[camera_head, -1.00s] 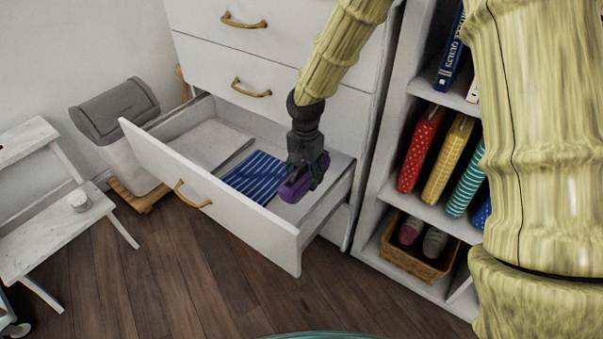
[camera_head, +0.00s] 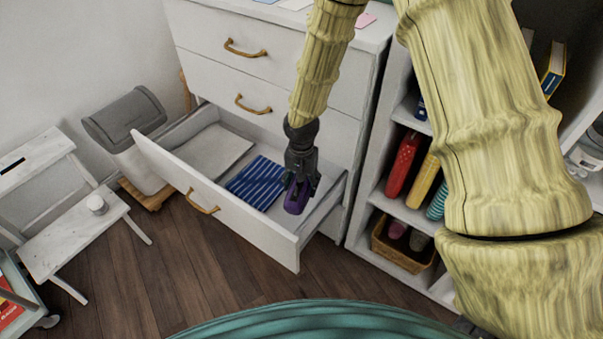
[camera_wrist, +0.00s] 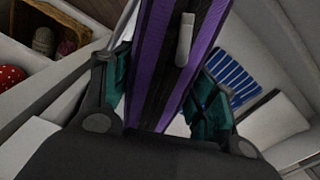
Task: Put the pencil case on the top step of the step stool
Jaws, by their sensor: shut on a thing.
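My gripper (camera_head: 299,186) is shut on the purple pencil case (camera_head: 296,199) at the right end of the open drawer (camera_head: 192,188). In the wrist view the pencil case (camera_wrist: 180,60) shows its dark zip side and a grey pull between my fingers (camera_wrist: 163,95). The case appears to be above the drawer floor; the exact gap is hard to tell. The white step stool (camera_head: 78,230) stands at the far left.
A blue striped cloth (camera_head: 255,184) and a pale flat item (camera_head: 212,152) lie in the drawer. A grey-lidded bin (camera_head: 125,118) stands between drawer and stool. A shelf with fabric bolts and a basket (camera_head: 402,246) is at right. Wooden floor (camera_head: 190,270) lies open in front.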

